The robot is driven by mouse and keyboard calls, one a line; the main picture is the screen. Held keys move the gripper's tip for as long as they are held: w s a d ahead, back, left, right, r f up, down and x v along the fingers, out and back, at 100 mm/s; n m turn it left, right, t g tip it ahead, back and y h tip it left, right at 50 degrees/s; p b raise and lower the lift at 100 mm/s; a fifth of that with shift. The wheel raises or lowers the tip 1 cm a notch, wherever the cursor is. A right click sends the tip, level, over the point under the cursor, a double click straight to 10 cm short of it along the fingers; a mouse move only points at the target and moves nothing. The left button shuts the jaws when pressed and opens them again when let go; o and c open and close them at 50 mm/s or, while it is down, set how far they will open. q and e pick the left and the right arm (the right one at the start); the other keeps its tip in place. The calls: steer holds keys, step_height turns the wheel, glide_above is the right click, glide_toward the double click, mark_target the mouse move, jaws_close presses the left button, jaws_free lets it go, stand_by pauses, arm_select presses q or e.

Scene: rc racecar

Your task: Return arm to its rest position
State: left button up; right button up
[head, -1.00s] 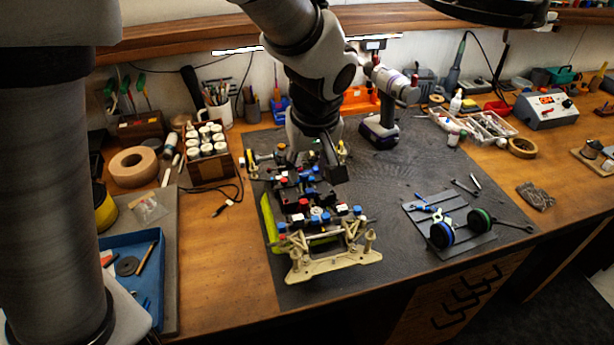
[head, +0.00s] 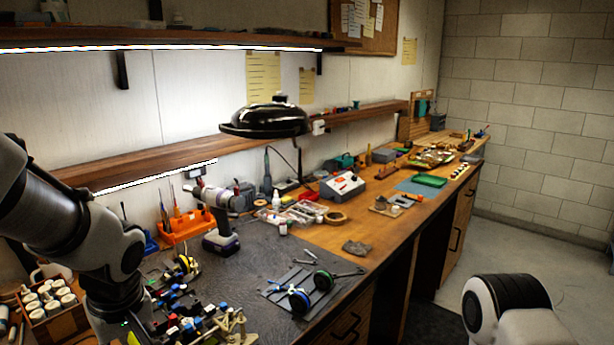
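The RC racecar chassis (head: 203,326) lies on the dark mat at the bottom left of the head view, with its front part cut off by the picture's edge. It carries red, blue, white and black small parts. My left arm comes in from the left and bends down beside the chassis. My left gripper (head: 118,318) is at the bottom left, dark and partly cut off, so its fingers do not show clearly. A part of my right arm shows at the bottom right, over the floor. My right gripper is out of the picture.
Two wheels with tools (head: 312,288) lie right of the chassis. A black lamp head (head: 266,119) hangs above the bench. Open floor (head: 560,247) lies at the right.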

arm_select(q)
step_height(320, 180, down, 11)
steer(key=s+g, duration=0.1)
steer(key=g, duration=0.3)
steer(key=s+d+f+m+g+h, duration=0.2)
steer(key=s+f+m+g+h, duration=0.15)
steer(key=s+f, duration=2.1)
steer(key=w+f+m+t+y, duration=0.1)
steer(key=w+f+m+t, duration=0.1)
steer(key=w+m+t, duration=0.3)
steer(key=w+m, duration=0.1)
steer(key=w, duration=0.2)
steer(key=shift+w+a+f+t, duration=0.2)
steer(key=shift+a+f+t, duration=0.05)
steer(key=shift+a+t, duration=0.15)
steer(key=shift+s, duration=0.1)
